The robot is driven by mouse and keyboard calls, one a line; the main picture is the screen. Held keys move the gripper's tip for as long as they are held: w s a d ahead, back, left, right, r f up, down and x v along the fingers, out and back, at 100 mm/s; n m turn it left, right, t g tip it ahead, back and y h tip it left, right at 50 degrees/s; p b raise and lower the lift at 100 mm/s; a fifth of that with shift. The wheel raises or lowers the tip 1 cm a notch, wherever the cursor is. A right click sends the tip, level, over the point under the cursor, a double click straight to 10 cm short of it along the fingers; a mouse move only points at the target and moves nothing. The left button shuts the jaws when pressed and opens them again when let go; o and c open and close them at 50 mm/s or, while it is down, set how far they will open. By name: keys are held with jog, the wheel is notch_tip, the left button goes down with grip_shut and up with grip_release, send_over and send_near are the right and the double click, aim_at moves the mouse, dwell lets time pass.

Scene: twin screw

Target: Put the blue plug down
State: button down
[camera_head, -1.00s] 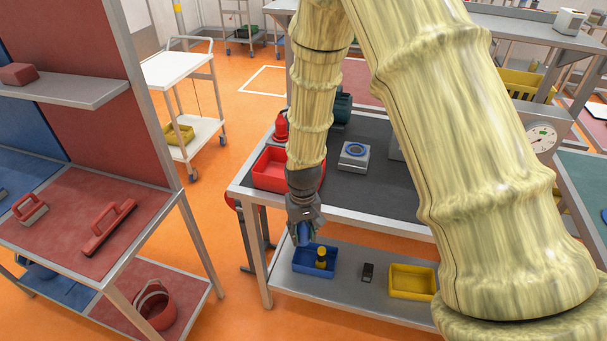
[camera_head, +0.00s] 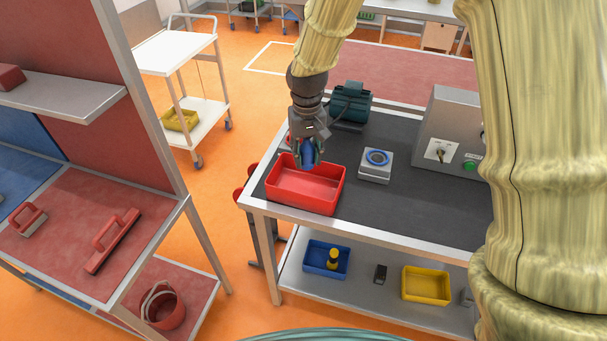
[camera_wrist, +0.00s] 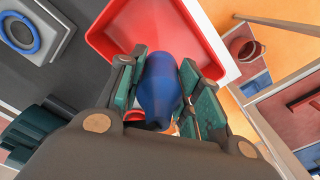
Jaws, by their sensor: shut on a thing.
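The blue plug (camera_wrist: 161,88) is between the green pads of my gripper (camera_wrist: 165,95) in the wrist view. My gripper (camera_head: 307,160) is shut on the plug (camera_head: 307,154) in the head view. It hangs over the back part of the red tray (camera_head: 290,192) on the upper tabletop. The inside of the red tray looks empty where it shows. The red tray also fills the top of the wrist view (camera_wrist: 108,40). The plug's lower end is partly hidden by the gripper.
A grey block with a blue ring (camera_head: 376,165) stands right of the red tray. A teal machine (camera_head: 350,106) is behind, and a grey control box (camera_head: 444,130) at right. Below are a blue bin (camera_head: 315,262) with a yellow piece and a yellow bin (camera_head: 426,286). Dark tabletop (camera_head: 400,205) is free.

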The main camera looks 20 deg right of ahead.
jog(key=shift+w+a+f, duration=0.1)
jog(key=shift+w, duration=0.3)
jog(key=shift+w+a+f, duration=0.1)
jog(key=shift+a+f, duration=0.05)
jog(key=shift+f, duration=0.05)
jog(key=f, duration=0.1)
jog(key=f+p, duration=0.1)
jog(key=f, duration=0.1)
jog(key=f+p, duration=0.1)
jog(key=f, duration=0.1)
jog(key=shift+d, duration=0.3)
jog(key=shift+s+f+p, duration=0.3)
jog(key=shift+s, duration=0.1)
jog(key=f, duration=0.1)
jog(key=f+p, duration=0.1)
jog(key=shift+w+f, duration=0.2)
jog(key=shift+f, duration=0.45)
jog(key=shift+s+a, duration=0.1)
jog(key=shift+f, duration=0.7)
